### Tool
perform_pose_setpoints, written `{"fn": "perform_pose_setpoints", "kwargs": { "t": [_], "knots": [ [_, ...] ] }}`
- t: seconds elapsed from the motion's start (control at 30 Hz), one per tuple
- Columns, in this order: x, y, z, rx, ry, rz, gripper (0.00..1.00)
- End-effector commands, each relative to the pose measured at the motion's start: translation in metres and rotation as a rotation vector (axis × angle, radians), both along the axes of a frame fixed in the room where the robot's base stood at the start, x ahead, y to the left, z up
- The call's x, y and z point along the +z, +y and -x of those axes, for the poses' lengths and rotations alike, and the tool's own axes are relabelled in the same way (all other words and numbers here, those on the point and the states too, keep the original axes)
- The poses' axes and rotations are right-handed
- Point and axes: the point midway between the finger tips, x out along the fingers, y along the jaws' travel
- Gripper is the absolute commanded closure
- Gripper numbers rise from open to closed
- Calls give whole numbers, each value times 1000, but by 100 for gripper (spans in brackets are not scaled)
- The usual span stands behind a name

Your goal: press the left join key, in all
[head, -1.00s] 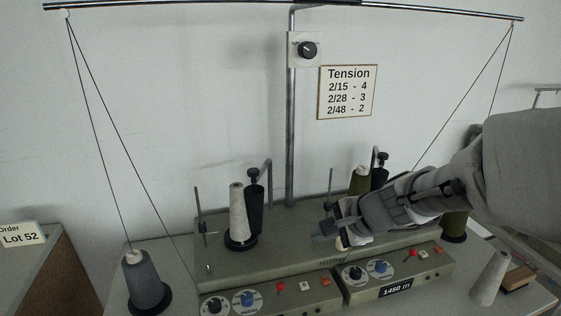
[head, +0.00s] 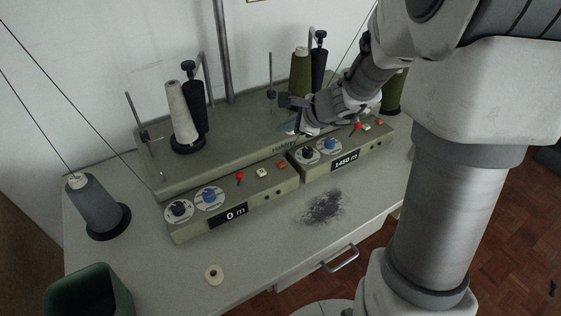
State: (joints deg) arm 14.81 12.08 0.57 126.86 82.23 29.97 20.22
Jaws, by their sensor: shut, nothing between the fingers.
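The left control box (head: 235,202) stands on the front of the machine. It carries a black knob (head: 179,209), a blue dial (head: 209,195), a red-topped lever (head: 240,177), a white key (head: 262,173) and an orange-red key (head: 282,164). Their labels are too small to read, so I cannot tell which key is the join key. Its display (head: 235,215) reads 0 m. My gripper (head: 288,103) is shut and empty. It is above the machine near the inner end of the right box, up and right of the left box's keys, apart from them.
The right control box (head: 345,156) reads 1450 m; my arm passes over it. A white cone (head: 180,112) and a green cone (head: 300,75) stand behind. A grey cone (head: 94,200) stands at left. A small roll (head: 213,273), dark lint (head: 324,206) and a green bin (head: 85,290) are in front.

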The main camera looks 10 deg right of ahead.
Motion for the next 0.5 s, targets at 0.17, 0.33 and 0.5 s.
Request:
{"fn": "perform_pose_setpoints", "kwargs": {
  "t": [0.17, 0.33, 0.5],
  "knots": [
    [-8, 0, 0, 1, 1, 1, 100],
    [-25, 0, 0, 2, 1, 1, 100],
    [-48, 0, 0, 1, 2, 0, 100]
  ]
}}
